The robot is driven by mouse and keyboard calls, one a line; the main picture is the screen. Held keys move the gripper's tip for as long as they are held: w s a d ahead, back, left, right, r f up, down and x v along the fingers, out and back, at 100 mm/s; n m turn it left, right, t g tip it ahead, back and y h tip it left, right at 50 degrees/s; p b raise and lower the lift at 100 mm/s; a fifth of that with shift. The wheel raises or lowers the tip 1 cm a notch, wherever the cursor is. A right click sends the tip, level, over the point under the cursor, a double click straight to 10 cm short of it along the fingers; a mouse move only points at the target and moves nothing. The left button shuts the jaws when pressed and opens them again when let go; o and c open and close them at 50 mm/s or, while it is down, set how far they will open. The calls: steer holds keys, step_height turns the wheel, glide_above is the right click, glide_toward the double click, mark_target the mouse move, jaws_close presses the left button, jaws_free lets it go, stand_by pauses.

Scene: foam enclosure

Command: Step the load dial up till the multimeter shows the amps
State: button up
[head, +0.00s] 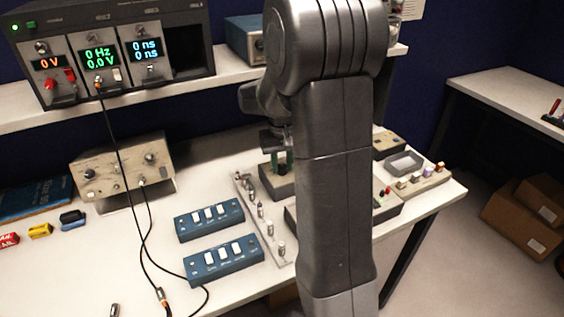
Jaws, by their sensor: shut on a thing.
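My gripper (281,156) points down over a dark grey box (275,184) on the bench, left of my arm. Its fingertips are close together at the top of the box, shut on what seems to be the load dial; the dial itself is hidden. A rack instrument (110,58) on the shelf at upper left has three lit modules. The left one reads 0 V in red (47,63), the middle one 0 Hz and 0.0 V in green, the right one 0 ns twice in blue. I cannot tell which is the multimeter. No amps reading shows.
Two blue switch boxes (223,262) and a strip with several metal posts (260,215) lie left of my arm. A beige instrument (125,170) stands behind, with black cables draped down the bench. My arm hides the bench's middle.

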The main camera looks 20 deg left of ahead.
mark_target(282, 166)
steer(key=m+p, duration=0.1)
steer(key=m, duration=0.5)
steer(key=shift+m, duration=0.4)
stand_by(0.4)
steer(key=o, duration=1)
step_height(282, 166, up, 14)
steer(key=shift+f, duration=0.1)
step_height(282, 166, down, 14)
steer(key=shift+r, duration=0.1)
stand_by(0.6)
